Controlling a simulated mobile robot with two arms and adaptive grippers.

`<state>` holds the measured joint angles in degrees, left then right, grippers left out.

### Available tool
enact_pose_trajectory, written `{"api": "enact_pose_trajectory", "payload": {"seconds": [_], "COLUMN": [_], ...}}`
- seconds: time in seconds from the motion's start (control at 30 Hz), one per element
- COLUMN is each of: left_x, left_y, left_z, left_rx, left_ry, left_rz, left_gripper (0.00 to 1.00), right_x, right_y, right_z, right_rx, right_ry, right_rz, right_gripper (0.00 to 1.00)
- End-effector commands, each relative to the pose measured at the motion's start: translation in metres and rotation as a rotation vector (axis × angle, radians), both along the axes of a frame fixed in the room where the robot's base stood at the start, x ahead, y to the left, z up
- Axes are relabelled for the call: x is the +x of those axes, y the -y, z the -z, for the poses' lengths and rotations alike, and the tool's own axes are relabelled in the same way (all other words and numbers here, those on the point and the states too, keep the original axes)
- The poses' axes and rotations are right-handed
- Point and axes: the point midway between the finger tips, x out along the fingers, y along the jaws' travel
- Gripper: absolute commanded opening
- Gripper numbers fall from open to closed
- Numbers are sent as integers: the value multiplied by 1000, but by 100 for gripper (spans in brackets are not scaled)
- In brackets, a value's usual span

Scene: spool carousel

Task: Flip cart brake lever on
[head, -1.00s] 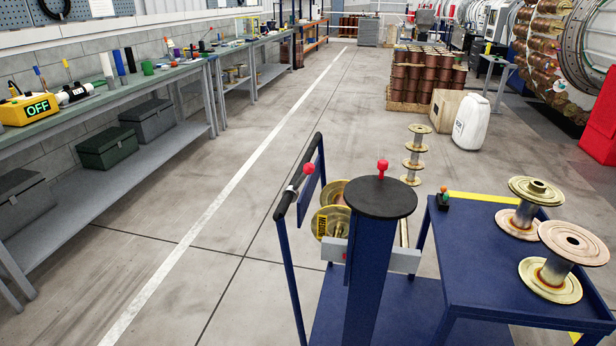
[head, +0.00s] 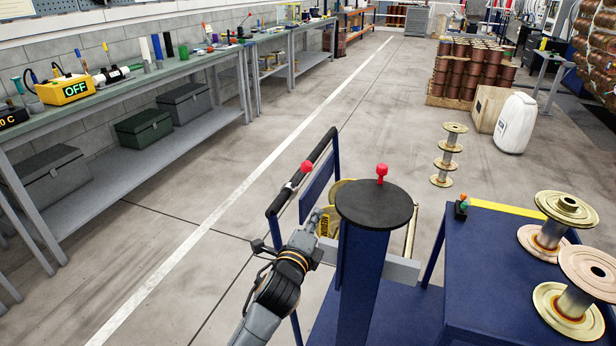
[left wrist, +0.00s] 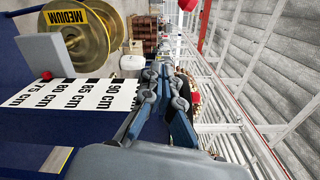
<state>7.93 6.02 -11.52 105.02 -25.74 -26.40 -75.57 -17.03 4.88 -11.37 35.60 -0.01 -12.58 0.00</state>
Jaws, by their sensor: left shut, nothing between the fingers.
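The blue cart (head: 363,275) stands in front of me with a black handlebar (head: 318,158) at its left. A red-knobbed lever (head: 307,167) sits at the handlebar. I cannot tell which red knob is the brake lever. My left gripper (head: 317,216) is shut and empty, below the handlebar knob and left of the post. It also shows in the left wrist view (left wrist: 165,72), with a red ball (left wrist: 187,4) beyond the fingertips. My right gripper is not in view.
A spool (left wrist: 80,36) labelled MEDIUM lies beyond the post, close to my left gripper. A printed centimetre scale (left wrist: 75,94) is on the blue post. A blue table (head: 480,235) with several spools stands at right. Open floor (head: 180,262) lies left of the cart.

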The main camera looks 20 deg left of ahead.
Motion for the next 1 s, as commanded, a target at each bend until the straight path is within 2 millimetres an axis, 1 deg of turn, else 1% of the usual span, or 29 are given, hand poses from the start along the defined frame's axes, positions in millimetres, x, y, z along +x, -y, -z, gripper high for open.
{"api": "enact_pose_trajectory", "payload": {"seconds": [0.03, 0.13, 0.3, 0.43, 0.57, 0.67, 1.0], "left_x": [0, -1, -1, 0, 6, 18, 79], "left_y": [0, -1, -1, -1, -1, -1, -1], "left_z": [-11, -19, -20, -19, -20, -21, -22], "left_rx": [18, 37, 39, 38, 37, 35, 33], "left_ry": [18, 32, 34, 33, 35, 34, 33], "left_rz": [-1, -4, -4, -4, -4, -5, -4], "left_gripper": [0, 0, 0, 0, 0, 0, 0], "right_x": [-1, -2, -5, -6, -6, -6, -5], "right_y": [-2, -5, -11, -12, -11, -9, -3], "right_z": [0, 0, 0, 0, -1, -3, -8], "right_rx": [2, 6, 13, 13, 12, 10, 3], "right_ry": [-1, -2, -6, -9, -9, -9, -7], "right_rz": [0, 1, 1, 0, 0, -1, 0], "right_gripper": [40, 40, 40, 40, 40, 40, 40]}}
